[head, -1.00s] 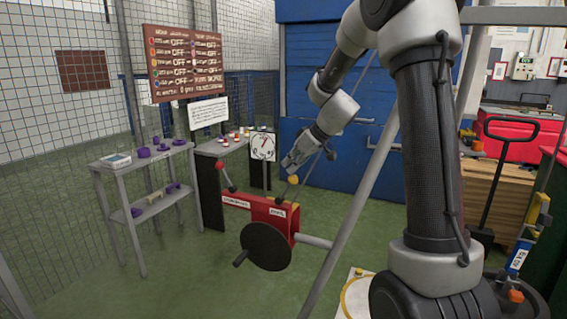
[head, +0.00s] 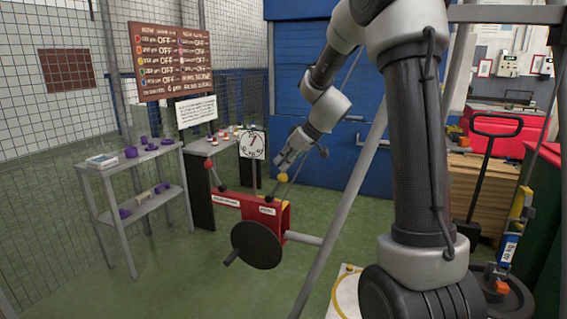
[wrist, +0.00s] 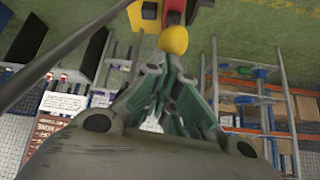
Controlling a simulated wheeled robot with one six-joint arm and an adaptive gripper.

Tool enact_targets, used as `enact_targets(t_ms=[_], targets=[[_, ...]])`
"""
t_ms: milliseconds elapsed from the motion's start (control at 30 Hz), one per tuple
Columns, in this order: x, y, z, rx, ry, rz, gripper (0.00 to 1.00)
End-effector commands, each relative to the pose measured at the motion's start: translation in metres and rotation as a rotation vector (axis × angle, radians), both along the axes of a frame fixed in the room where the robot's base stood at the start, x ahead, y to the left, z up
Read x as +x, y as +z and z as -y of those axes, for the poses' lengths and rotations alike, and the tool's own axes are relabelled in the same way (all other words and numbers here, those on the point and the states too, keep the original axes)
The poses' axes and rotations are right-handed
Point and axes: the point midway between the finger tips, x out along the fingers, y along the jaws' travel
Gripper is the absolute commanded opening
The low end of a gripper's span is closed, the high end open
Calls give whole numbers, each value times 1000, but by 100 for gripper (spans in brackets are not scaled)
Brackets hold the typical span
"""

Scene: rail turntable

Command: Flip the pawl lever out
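The pawl lever shows as a short stick with a yellow knob (head: 283,178), rising from the right end of a red winch box (head: 248,208) in the head view. A white label on the box below it seems to read "pawl". My gripper (head: 281,163) is just above the knob. In the wrist view the yellow knob (wrist: 173,40) shows beyond my fingertips (wrist: 168,76). The fingers converge and look shut, with nothing seen between them. Whether they touch the knob I cannot tell. The lever's lower part is partly hidden in the wrist view.
A second lever with a red knob (head: 208,165) stands at the box's left end. A black disc with a crank handle (head: 257,245) is in front. A dial (head: 252,145) stands behind. A grey shelf (head: 135,165) is left. A slanted grey pole (head: 345,210) rises right of the box.

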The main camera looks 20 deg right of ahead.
Motion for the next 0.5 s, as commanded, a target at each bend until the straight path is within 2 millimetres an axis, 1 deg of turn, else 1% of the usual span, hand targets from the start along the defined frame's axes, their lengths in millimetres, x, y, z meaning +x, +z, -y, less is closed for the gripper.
enact_targets(t_ms=[33,67,200,300,500], targets=[[0,0,-1,-2,3,-7,0],[2,4,-2,-3,2,-5,0],[12,30,-10,-3,0,8,0],[-9,39,11,-1,-7,7,0],[-38,55,36,0,-6,9,0]])
